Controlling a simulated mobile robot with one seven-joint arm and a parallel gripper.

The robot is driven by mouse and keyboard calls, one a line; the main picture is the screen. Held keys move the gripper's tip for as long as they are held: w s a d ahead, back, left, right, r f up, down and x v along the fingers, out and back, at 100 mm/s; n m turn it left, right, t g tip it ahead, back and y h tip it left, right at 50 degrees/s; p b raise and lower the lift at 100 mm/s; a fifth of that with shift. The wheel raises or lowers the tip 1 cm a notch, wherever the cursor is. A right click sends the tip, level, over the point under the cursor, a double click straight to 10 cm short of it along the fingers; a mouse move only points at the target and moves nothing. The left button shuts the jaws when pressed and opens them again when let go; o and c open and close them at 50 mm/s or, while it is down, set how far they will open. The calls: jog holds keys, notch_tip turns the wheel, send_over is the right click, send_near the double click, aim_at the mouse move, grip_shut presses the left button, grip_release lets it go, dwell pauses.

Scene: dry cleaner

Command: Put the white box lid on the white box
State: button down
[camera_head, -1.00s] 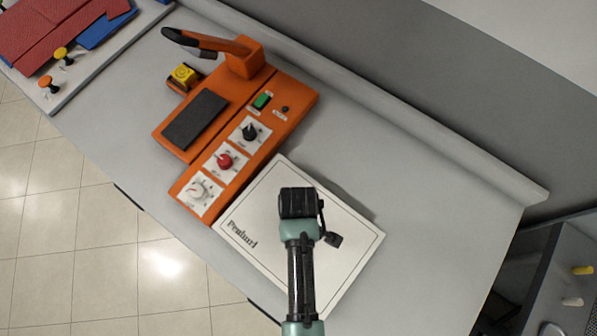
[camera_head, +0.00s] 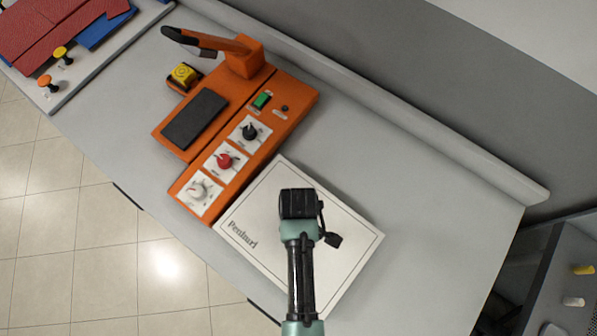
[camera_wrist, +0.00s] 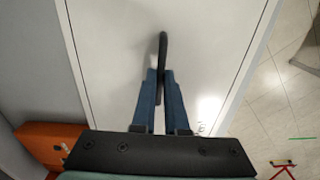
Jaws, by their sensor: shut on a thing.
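The white box lid (camera_head: 347,240) is a flat white panel with a thin dark border line and dark lettering near its left corner. It lies beside the orange machine and also fills the middle of the wrist view (camera_wrist: 110,50). My gripper (camera_wrist: 160,80) is over its middle, its blue fingers shut on a dark upright handle (camera_wrist: 162,50) on the lid.
An orange machine (camera_head: 210,150) with knobs and a black-handled lever stands against the lid's upper left side. The grey counter (camera_head: 440,210) is clear to the right, up to a raised back edge (camera_head: 400,110). A board with red and blue cloth (camera_head: 60,35) is at top left.

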jog(key=c, duration=0.9)
grip_release()
jog(key=shift+o, duration=0.2)
notch_tip(320, 180, up, 13)
jog(key=b, duration=0.2)
